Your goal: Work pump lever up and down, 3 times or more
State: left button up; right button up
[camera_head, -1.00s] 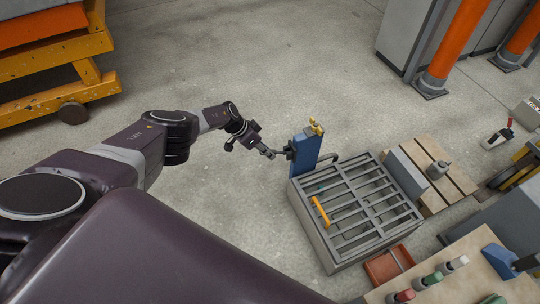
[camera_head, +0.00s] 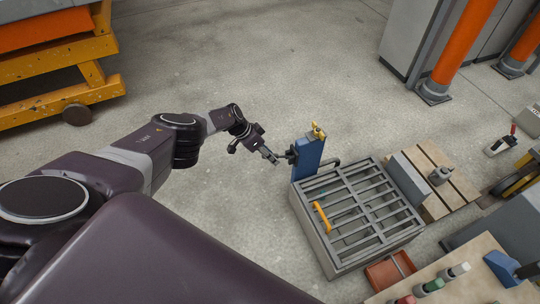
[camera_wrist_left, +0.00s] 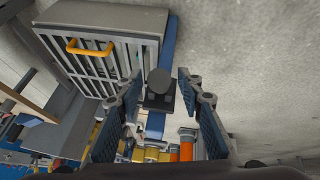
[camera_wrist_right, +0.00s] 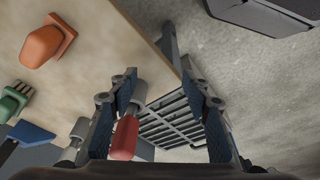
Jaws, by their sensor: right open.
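A short dark lever with a round end (camera_head: 289,154) sticks out from the post toward my left gripper (camera_head: 271,157). In the left wrist view the dark round lever end (camera_wrist_left: 159,80) shows between the spread fingertips of my left gripper (camera_wrist_left: 158,86), with gaps on both sides. My right gripper (camera_wrist_right: 160,88) is open in the right wrist view and out of sight in the head view.
The grated box (camera_head: 330,262) has a yellow handle (camera_head: 322,217) on top. A red tray (camera_head: 390,270) and a table (camera_head: 450,290) with coloured-handled tools are at lower right. In the right wrist view a red handle (camera_wrist_right: 125,138) shows by the left finger. Floor left of the pump is clear.

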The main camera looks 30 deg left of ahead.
jog(key=shift+w+r, duration=0.1)
jog(key=shift+w, duration=0.05)
pick_arm(q)
jog(key=shift+a+r, duration=0.35)
jog(key=shift+r, duration=0.2)
jog(key=shift+v, duration=0.95)
jog(key=v, duration=0.9)
jog(key=shift+d, duration=0.2)
jog(key=shift+s, duration=0.15)
